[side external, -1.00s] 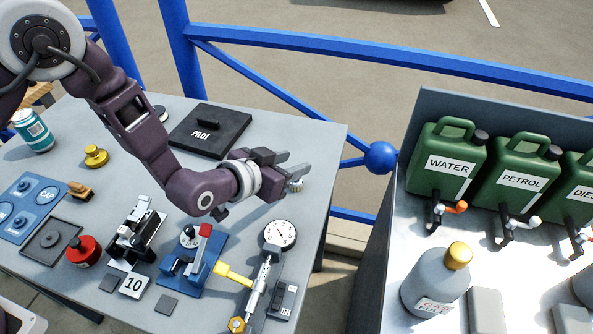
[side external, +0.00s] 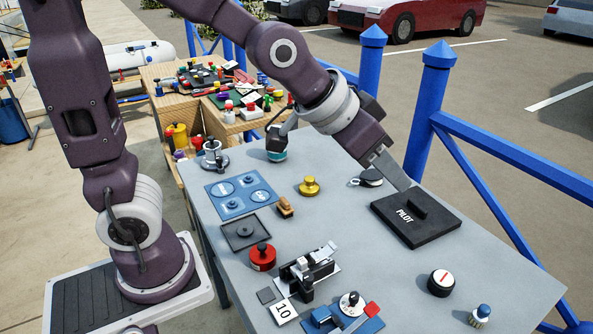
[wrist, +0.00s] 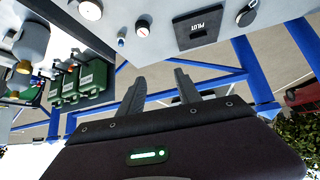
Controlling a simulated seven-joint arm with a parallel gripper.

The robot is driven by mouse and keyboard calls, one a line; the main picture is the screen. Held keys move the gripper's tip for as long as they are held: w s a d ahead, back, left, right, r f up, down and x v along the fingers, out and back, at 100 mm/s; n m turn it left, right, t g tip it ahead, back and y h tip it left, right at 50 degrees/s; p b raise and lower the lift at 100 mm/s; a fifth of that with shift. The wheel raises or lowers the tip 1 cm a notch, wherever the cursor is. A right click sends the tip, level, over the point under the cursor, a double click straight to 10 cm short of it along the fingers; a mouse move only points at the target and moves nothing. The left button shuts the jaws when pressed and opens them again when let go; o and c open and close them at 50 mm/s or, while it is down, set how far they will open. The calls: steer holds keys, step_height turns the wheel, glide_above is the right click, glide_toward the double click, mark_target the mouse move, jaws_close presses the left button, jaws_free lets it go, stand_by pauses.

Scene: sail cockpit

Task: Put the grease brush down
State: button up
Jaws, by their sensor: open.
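A small brown wooden piece with a dark lower part (side external: 285,207) lies on the grey table between the brass knob and the red pot; it looks like a brush, but I cannot tell if it is the grease brush. My gripper (side external: 392,172) is above the table's far edge, beside the black PILOT plate. In the wrist view its two fingers (wrist: 158,80) are spread apart with nothing visible between them. No brush shows in the wrist view.
The black PILOT plate (side external: 415,217) and a dark round piece (side external: 369,178) lie close to my gripper. A brass knob (side external: 309,187), red pot (side external: 262,256) and blue tray (side external: 241,195) stand farther left. Blue railing (side external: 500,150) borders the far side.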

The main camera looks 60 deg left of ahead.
steer(key=s+a+n+g+y, duration=0.1)
steer(key=s+a, duration=0.3)
steer(key=s, duration=0.6)
steer(key=s+a+n+g+y, duration=0.1)
steer(key=s+a, duration=0.4)
steer(key=s, duration=0.5)
steer(key=shift+g, duration=0.3)
